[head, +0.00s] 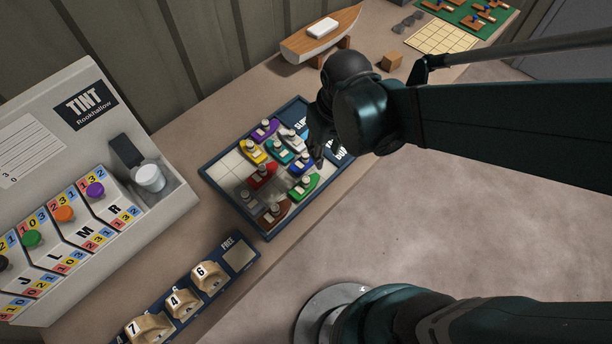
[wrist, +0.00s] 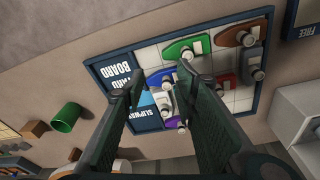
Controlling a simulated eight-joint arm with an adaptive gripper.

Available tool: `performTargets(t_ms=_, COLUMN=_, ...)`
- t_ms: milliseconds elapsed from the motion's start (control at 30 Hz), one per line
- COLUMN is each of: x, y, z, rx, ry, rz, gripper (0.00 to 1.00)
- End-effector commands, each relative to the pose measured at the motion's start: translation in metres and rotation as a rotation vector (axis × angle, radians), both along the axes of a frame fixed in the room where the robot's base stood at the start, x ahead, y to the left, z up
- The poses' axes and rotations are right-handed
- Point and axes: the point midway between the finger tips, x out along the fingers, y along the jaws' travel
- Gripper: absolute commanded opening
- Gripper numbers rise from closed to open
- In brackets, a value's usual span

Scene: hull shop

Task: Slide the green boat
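The green boat (head: 303,187) sits on the blue-framed yard board (head: 268,236), at the edge nearest the floor, beside the blue boat (head: 301,165) and the brown boat (head: 273,213). In the wrist view the green boat (wrist: 185,48) lies just beyond my fingertips, with the blue boat (wrist: 158,78) close to them. My gripper (head: 318,158) hangs over the board's right part, near the lettering. In the wrist view my gripper (wrist: 160,78) has its fingers apart, with nothing held between them. The slipway lettering (wrist: 148,116) is partly hidden by a finger.
Purple (head: 265,130), yellow (head: 253,151), teal (head: 279,152), white (head: 291,140), red (head: 262,177) and grey (head: 248,200) boats crowd the board. Pale cells (head: 228,168) at its left are empty. A tint box (head: 165,215) stands left; a green cylinder (wrist: 67,117) lies nearby.

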Motion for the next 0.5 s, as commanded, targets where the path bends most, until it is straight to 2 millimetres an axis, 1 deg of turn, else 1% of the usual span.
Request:
performTargets(t_ms=33, x=-0.001, y=0.007, z=-0.002, rx=-0.006, ry=0.014, rz=0.017, gripper=0.29)
performTargets(t_ms=300, x=-0.009, y=0.035, z=-0.023, rx=-0.04, ry=0.09, rz=0.101, gripper=0.29)
performTargets(t_ms=500, x=-0.016, y=0.048, z=-0.034, rx=-0.059, ry=0.129, rz=0.143, gripper=0.29)
